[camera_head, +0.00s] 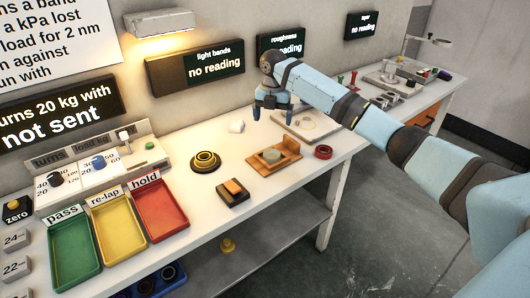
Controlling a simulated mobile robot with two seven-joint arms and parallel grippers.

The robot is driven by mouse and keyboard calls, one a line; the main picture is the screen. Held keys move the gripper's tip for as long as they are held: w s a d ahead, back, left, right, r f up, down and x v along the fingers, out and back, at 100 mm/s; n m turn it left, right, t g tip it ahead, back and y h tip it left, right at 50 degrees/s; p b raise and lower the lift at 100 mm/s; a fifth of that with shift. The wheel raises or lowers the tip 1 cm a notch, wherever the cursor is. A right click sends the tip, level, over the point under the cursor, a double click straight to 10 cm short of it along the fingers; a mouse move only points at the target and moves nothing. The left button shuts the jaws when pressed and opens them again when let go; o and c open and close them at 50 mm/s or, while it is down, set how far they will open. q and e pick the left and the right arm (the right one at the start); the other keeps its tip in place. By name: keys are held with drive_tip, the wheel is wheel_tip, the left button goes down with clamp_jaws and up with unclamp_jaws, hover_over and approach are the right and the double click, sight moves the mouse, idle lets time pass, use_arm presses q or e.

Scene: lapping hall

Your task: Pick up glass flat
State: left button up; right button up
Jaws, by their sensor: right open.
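A pale round disc (271,155), which looks like the glass flat, lies in an open wooden holder (291,147) at the middle of the bench; I cannot be sure of its material. My right gripper (271,112) points down above the bench, behind the holder and apart from the disc. Its two fingers are spread, with nothing seen between them. My right arm reaches in from the right. My left gripper is not in view.
A pale plate with a round piece (303,125) lies partly behind my right arm. A red ring (323,152), a black-and-yellow round piece (205,161) and an orange-topped block (233,189) surround the holder. Green, yellow and red trays (161,211) stand at left.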

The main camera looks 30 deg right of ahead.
sight(272, 154)
drive_tip(key=f, duration=0.5)
drive_tip(key=f+b, duration=0.1)
drive_tip(key=f, duration=0.1)
drive_tip(key=shift+s+f, duration=0.25)
drive_tip(key=shift+f, duration=0.4)
drive_tip(key=f+b, duration=0.1)
drive_tip(key=f, duration=0.3)
drive_tip(key=shift+a+f, duration=0.2)
drive_tip(key=shift+f, duration=0.3)
drive_tip(key=shift+s, duration=0.15)
drive_tip(key=c, duration=0.9)
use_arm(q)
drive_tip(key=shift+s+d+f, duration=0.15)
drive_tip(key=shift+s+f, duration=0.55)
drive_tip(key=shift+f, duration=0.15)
use_arm(e)
drive_tip(key=c, duration=0.4)
